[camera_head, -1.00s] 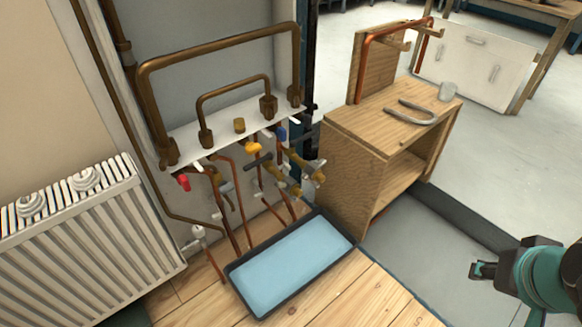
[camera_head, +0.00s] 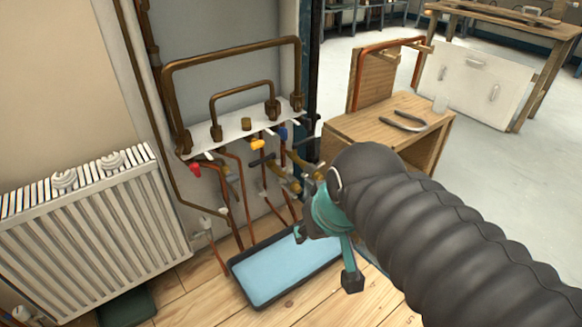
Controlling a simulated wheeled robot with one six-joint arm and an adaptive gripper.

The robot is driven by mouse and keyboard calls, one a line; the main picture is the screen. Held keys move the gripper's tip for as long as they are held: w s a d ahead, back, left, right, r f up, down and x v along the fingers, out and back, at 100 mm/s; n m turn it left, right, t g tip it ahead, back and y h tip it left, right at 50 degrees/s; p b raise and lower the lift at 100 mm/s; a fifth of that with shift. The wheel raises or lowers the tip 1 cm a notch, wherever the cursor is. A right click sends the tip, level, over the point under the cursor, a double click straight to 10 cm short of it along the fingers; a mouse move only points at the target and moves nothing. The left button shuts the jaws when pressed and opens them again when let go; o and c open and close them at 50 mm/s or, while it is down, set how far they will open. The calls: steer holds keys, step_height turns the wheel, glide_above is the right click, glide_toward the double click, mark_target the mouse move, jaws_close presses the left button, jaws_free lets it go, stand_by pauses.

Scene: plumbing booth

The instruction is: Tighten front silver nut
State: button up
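The copper pipework (camera_head: 240,62) is mounted on a white bracket (camera_head: 232,128) with valves below it, carrying red (camera_head: 195,169), yellow (camera_head: 258,145) and blue (camera_head: 283,133) handles. Brass valve bodies (camera_head: 277,173) sit at its lower right. Several small pale fittings show on the pipes, but I cannot tell which is the front silver nut. My arm reaches in from the lower right. My gripper (camera_head: 300,233) is in front of the valves' lower right side in the picture, above the blue tray. Its fingers are small and partly hidden, so its opening is unclear.
A black-rimmed tray with a blue inside (camera_head: 280,277) lies on the wooden floor below the pipes. A white radiator (camera_head: 95,230) stands at left.

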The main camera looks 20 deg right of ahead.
steer(key=w+a+f+m+g+y+b, duration=0.1)
steer(key=w+a+f+y, duration=0.15)
steer(key=w, duration=0.35)
steer(key=w+a+f+g+y+b, duration=0.1)
steer(key=w+f+g+y, duration=0.2)
steer(key=w, duration=0.4)
steer(key=w+d+f+m+t+y+b, duration=0.1)
steer(key=w+d+f+t+y, duration=0.15)
steer(key=w, duration=0.35)
steer(key=w+d+f+m+t+y, duration=0.2)
steer(key=w+d+f+y, duration=0.1)
steer(key=w, duration=0.4)
steer(key=m+t+h+b, duration=0.2)
steer(key=m+t+h, duration=0.3)
steer(key=m+t, duration=0.45)
glide_toward(322, 166)
steer(key=shift+n+t, duration=0.9)
steer(key=shift+n, duration=0.05)
steer(key=x, duration=0.3)
steer(key=f+x, duration=0.1)
steer(key=x, duration=0.7)
steer(key=shift+w+a+f, duration=0.1)
steer(key=shift+a+f, duration=0.1)
steer(key=shift+f, duration=0.1)
jaws_close()
